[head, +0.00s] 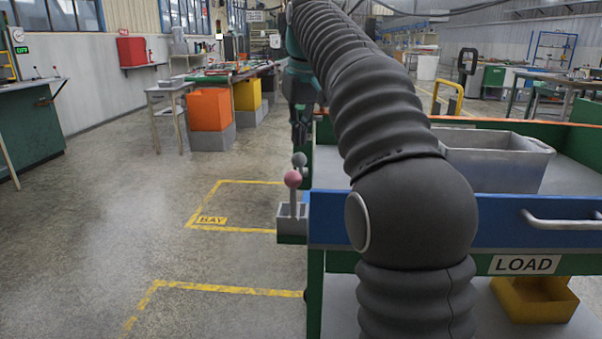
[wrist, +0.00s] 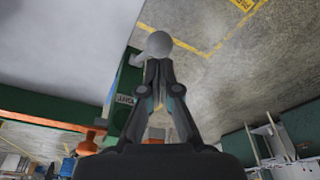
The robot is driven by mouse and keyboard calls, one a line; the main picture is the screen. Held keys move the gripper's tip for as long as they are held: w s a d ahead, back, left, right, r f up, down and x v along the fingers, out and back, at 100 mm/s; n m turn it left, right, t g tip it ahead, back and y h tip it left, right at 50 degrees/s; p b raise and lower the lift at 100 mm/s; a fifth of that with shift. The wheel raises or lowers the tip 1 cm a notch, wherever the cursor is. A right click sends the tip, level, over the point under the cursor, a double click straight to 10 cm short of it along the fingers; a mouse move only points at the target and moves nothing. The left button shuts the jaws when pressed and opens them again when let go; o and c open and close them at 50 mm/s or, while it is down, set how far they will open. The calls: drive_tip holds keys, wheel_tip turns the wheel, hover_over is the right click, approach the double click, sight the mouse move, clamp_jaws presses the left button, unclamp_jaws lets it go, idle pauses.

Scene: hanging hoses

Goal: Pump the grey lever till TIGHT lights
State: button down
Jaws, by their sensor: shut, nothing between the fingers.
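The grey lever's round knob (head: 299,160) stands just behind a pink-knobbed lever (head: 292,179) on a small grey block at the cart's left corner. In the wrist view the grey knob (wrist: 158,43) is right at the tips of my gripper (wrist: 157,62), whose fingers are closed together. The knob is beyond the fingers, not between them; I cannot tell whether they touch it. In the head view my gripper (head: 300,138) hangs just above the grey knob. A small upside-down label (wrist: 124,99) shows on the green side panel, too small to read surely; I see no lit lamp.
The blue-and-green cart (head: 420,206) with a LOAD sign (head: 524,264) carries a grey bin (head: 490,162); a yellow bin (head: 535,299) is below. The floor left of the cart is clear, with a yellow-marked BAY (head: 212,220). A green cabinet (head: 30,128) stands far left.

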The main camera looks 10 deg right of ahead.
sight(299, 161)
drive_tip(key=c, duration=1.6)
unclamp_jaws()
drive_tip(key=shift+c, duration=0.2)
drive_tip(key=shift+f+b, duration=0.9)
drive_tip(key=shift+f, duration=0.35)
drive_tip(key=shift+s+a+f+b, duration=0.1)
drive_tip(key=shift+s+f+b, duration=0.25)
drive_tip(key=shift+f+b, duration=0.3)
drive_tip(key=shift+s+a+f+b, duration=0.1)
drive_tip(key=shift+s+f+b, duration=0.25)
drive_tip(key=shift+f+b, duration=0.25)
drive_tip(key=shift+f, duration=0.2)
drive_tip(key=shift+s+a+f+b, duration=0.1)
drive_tip(key=shift+s+f+b, duration=0.15)
drive_tip(key=shift+f+b, duration=0.35)
drive_tip(key=shift+s+f+b, duration=0.25)
drive_tip(key=shift+f+b, duration=0.05)
drive_tip(key=shift+f, duration=0.45)
